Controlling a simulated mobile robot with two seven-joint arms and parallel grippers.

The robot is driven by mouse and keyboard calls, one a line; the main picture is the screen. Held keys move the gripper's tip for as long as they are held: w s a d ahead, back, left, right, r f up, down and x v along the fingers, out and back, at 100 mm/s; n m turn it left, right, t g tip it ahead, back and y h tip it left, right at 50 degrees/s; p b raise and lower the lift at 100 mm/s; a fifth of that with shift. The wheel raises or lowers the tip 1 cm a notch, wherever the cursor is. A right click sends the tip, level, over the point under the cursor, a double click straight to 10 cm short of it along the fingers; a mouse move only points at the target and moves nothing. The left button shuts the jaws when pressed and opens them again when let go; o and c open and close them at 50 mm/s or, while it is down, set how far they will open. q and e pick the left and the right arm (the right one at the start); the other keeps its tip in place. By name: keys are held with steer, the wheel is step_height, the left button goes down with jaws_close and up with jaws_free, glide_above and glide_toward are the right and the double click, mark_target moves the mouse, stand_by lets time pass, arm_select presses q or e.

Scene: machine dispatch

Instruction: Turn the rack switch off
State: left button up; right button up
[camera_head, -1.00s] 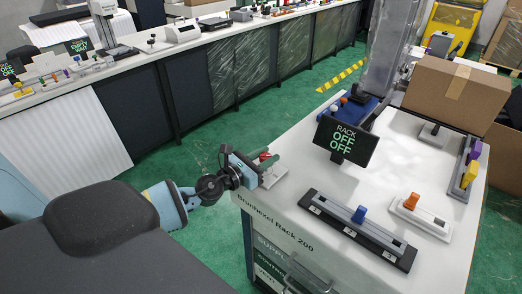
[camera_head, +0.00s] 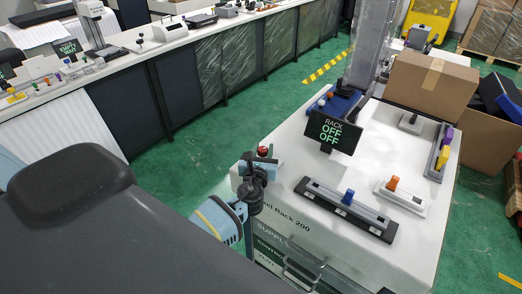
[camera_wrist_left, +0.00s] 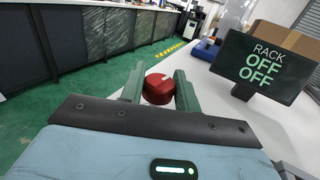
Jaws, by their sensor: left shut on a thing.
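A red knob (camera_head: 262,150) stands at the near left corner of the white rack top (camera_head: 285,150). My left gripper (camera_head: 260,160) is at this knob, its arm coming up from below. In the left wrist view the red knob (camera_wrist_left: 158,90) sits between the two green fingers, and the gripper is shut on it. The knob's base is hidden behind the gripper. A black display (camera_head: 333,132) on the rack top reads "RACK OFF OFF"; it also shows in the left wrist view (camera_wrist_left: 265,65). My right gripper is not in view.
A black slider rail with a blue handle (camera_head: 348,197), a white unit with an orange handle (camera_head: 393,184) and a cardboard box (camera_head: 432,82) are on the rack top. A long counter (camera_head: 140,62) stands across the green floor.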

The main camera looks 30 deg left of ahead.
arm_select(q)
steer(key=shift+n+g+y, duration=0.8)
steer(key=shift+n+y, duration=0.3)
steer(key=shift+y, duration=0.4)
steer(key=shift+r, duration=0.1)
steer(key=o, duration=0.9)
steer(key=shift+o, duration=0.2)
steer(key=shift+v, duration=3.9)
steer(key=shift+d, duration=0.1)
